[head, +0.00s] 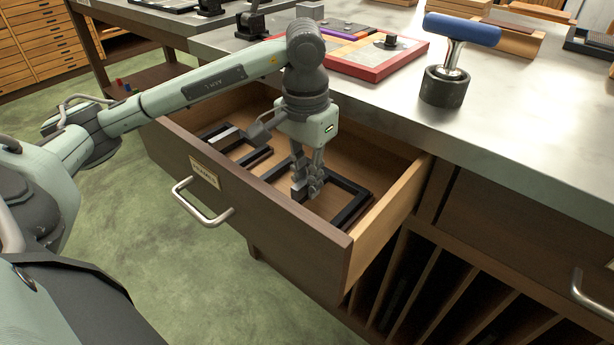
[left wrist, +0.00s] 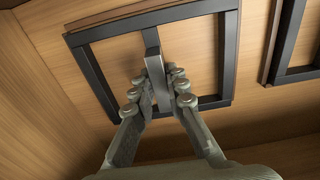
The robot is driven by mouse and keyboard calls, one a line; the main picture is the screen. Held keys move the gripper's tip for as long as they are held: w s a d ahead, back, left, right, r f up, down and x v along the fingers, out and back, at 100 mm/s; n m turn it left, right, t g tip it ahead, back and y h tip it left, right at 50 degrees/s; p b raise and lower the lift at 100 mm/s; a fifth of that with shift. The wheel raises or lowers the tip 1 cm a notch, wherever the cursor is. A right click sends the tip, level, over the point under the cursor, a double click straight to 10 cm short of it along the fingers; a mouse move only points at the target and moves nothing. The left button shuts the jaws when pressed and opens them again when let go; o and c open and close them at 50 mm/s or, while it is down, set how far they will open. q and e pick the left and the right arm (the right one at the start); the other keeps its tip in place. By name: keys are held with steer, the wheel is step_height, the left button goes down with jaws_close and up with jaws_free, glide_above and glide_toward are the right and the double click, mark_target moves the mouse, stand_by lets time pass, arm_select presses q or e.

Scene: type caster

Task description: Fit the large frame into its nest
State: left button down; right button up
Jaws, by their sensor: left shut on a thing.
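The large frame (head: 345,183) is a dark rectangular frame at the right end of the open drawer. It also shows in the left wrist view (left wrist: 92,75). My left gripper (head: 308,186) points down and is shut on the grey upright bar (left wrist: 154,60) of the frame; its fingertips (left wrist: 160,88) sit on either side of the bar. A brown wooden strip (left wrist: 112,22) shows along one edge of the frame. The nest is mostly hidden by the frame, and I cannot tell whether the frame is seated in it. My right gripper is not in view.
A second dark frame (left wrist: 284,52) lies in the drawer beside it. The drawer front (head: 262,208) and side wall (head: 398,203) stand close around my gripper. On the bench are a red tray (head: 372,70) and a blue-handled tool (head: 448,82).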

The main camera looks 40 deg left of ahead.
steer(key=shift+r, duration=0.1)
arm_select(q)
steer(key=c, duration=1.9)
jaws_free()
steer(key=shift+c, duration=0.2)
steer(key=o, duration=0.4)
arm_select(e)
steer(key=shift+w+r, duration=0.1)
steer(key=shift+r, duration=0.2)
arm_select(q)
steer(key=shift+r, duration=0.1)
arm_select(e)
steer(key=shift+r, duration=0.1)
